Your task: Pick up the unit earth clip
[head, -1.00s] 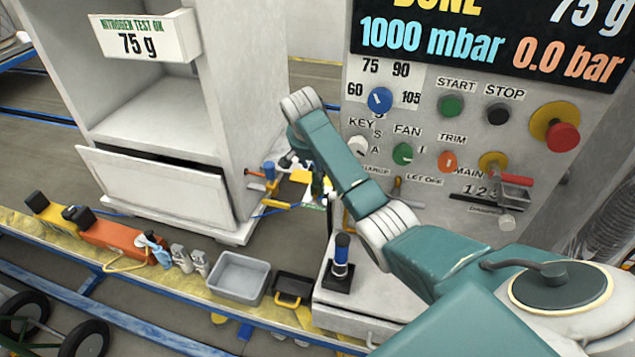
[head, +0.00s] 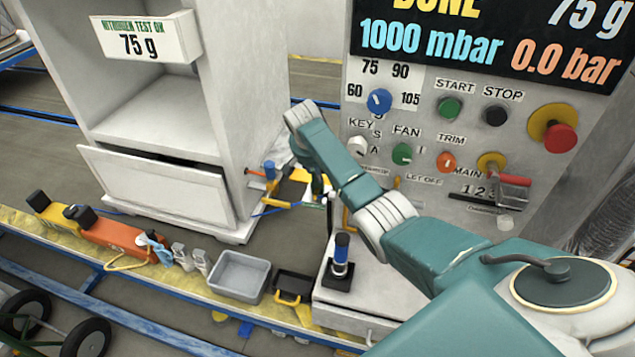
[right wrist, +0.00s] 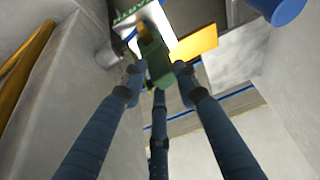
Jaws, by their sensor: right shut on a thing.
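The unit earth clip (right wrist: 157,62) appears as a green clip in the right wrist view, held between the fingertips of my right gripper (right wrist: 158,76). The blue, dark-jointed fingers are closed around its sides, and a further finger shows behind and below it. In the head view a small dark green piece (head: 317,184) shows beside the cabinet, partly behind my right arm, which hides most of the gripper there. My left gripper is in neither view.
A yellow plate (head: 292,188) and a blue-and-orange fitting (head: 269,172) are close by at the white cabinet (head: 245,110). The control panel (head: 425,115) stands to the right. A grey bin (head: 240,275) and a black tray (head: 293,287) sit on the front rail.

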